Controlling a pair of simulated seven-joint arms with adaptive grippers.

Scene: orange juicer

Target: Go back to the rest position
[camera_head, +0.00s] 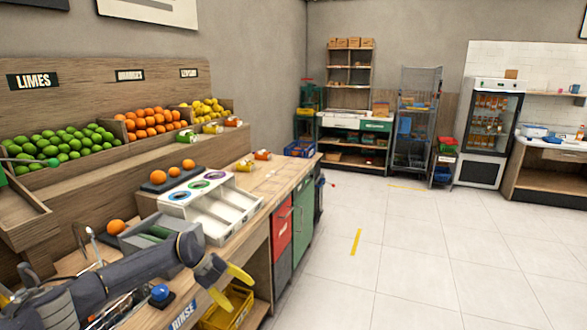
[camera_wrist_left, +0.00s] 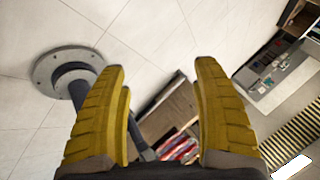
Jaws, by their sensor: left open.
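My left gripper (camera_head: 232,287) reaches in from the left in the head view, with two yellow fingers spread apart. It hangs in the air at the front edge of the wooden counter (camera_head: 262,196), pointing toward the right. In the left wrist view the open gripper (camera_wrist_left: 162,68) has both yellow fingers wide apart and nothing held between them. Pale floor tiles (camera_wrist_left: 150,30) lie beyond the fingertips. My left arm hides part of the counter's near end. My right gripper is not in view.
Sorting bins (camera_head: 215,212), oranges (camera_head: 116,227) and a blue button (camera_head: 160,292) are on the counter near my arm. A yellow crate (camera_head: 238,306) sits low beneath the gripper. Shelves and a fridge (camera_head: 490,125) stand at the back. The floor (camera_head: 420,260) to the right is open.

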